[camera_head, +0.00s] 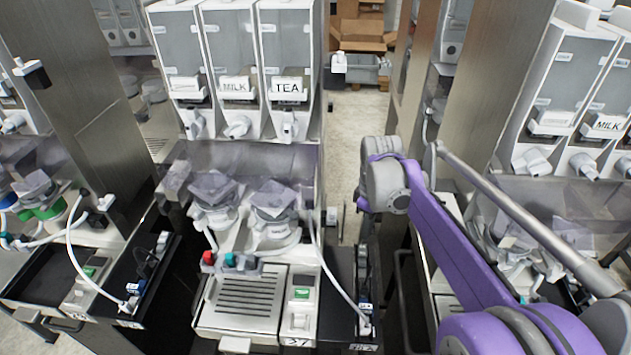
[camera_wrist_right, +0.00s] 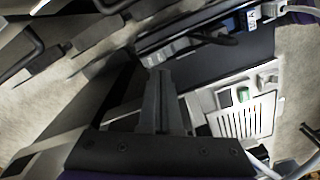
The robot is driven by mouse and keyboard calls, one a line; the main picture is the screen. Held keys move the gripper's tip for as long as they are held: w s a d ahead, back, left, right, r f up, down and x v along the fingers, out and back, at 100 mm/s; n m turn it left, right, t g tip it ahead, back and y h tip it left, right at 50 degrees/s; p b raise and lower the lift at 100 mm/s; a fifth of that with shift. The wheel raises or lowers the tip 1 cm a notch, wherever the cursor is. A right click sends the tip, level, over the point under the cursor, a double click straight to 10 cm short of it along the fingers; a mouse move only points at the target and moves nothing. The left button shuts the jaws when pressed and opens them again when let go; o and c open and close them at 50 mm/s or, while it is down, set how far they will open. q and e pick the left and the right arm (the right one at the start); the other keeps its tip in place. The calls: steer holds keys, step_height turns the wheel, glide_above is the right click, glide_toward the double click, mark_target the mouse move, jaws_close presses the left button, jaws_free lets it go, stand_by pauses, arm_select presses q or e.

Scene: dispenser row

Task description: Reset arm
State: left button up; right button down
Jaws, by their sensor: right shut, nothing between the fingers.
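My right arm (camera_head: 450,240), purple and grey, reaches in from the lower right of the head view. Its wrist end is above the gap to the right of the middle dispenser station. The fingers are hard to make out there. In the wrist view my right gripper (camera_wrist_right: 159,78) shows its two grey fingers together with nothing between them. It is over the dark strip beside a white machine with a slatted drip tray (camera_wrist_right: 240,122), apart from it as far as I can tell. My left gripper is not in view.
The middle station has dispensers labelled MILK (camera_head: 236,86) and TEA (camera_head: 289,86), with a drip tray (camera_head: 243,302) below. A white hose (camera_head: 335,270) runs down its right side. More stations stand left and right. Cardboard boxes (camera_head: 360,35) lie at the back. Floor shows in the aisle.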

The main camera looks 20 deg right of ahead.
steer(key=s+a+f+m+t, duration=0.2)
steer(key=s+a, duration=0.2)
steer(key=a, duration=0.1)
steer(key=s+a+f+m+t, duration=0.2)
steer(key=s+a, duration=0.3)
steer(key=s+a+f+m+t, duration=0.1)
steer(key=s+a+f+m, duration=0.1)
steer(key=s+a, duration=0.2)
steer(key=shift+s+a+t, duration=0.15)
steer(key=shift+a+t, duration=0.25)
steer(key=shift+a, duration=0.55)
